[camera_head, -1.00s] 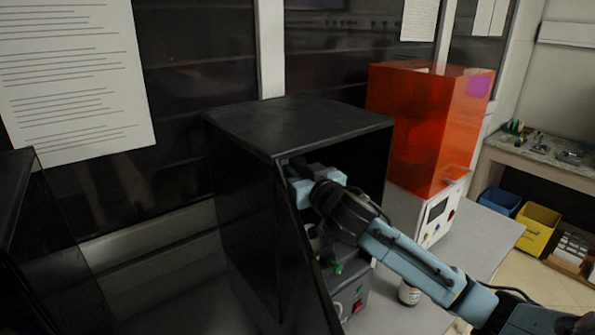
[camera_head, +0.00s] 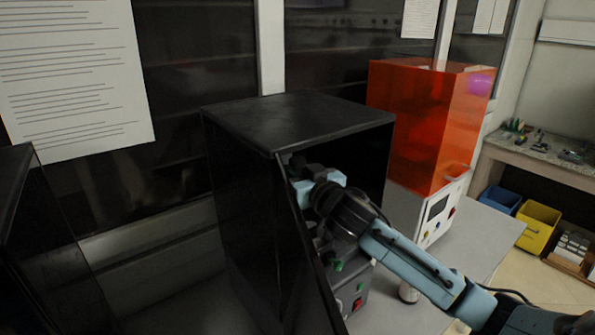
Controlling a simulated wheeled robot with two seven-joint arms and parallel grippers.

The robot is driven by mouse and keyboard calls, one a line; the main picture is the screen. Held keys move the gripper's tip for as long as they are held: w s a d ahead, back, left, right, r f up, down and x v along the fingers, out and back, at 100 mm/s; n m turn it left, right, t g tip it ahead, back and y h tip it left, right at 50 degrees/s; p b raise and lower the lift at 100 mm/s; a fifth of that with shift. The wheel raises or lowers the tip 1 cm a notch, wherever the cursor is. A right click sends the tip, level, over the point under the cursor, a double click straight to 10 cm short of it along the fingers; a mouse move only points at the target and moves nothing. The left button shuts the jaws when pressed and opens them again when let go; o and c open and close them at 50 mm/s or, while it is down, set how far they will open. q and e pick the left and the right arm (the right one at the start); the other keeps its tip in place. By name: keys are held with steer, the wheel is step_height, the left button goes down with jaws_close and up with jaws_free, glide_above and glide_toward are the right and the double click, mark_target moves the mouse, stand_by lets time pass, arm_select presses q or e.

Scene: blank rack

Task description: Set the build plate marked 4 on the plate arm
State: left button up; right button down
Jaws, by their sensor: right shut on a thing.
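My right arm comes in from the lower right, and my right gripper (camera_head: 306,187) reaches into the open front of a black box-like machine (camera_head: 255,200). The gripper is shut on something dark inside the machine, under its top. The held thing is mostly hidden by the gripper and wrist, and no number 4 can be read. The plate arm cannot be made out clearly in the dark interior. My left gripper is not in view.
An orange-covered machine (camera_head: 415,125) stands close to the right. A small bottle (camera_head: 408,293) stands below my forearm. Another black box (camera_head: 40,240) is at the left. Blue (camera_head: 500,200) and yellow (camera_head: 538,228) bins sit under a far bench (camera_head: 545,165).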

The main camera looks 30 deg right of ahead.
steer(key=c, duration=1.3)
jaws_free()
steer(key=shift+o, duration=0.5)
steer(key=shift+f, duration=0.15)
steer(key=shift+s, duration=0.1)
steer(key=s+a+b, duration=0.1)
steer(key=s, duration=1.2)
steer(key=shift+b, duration=0.3)
steer(key=shift+s, duration=0.1)
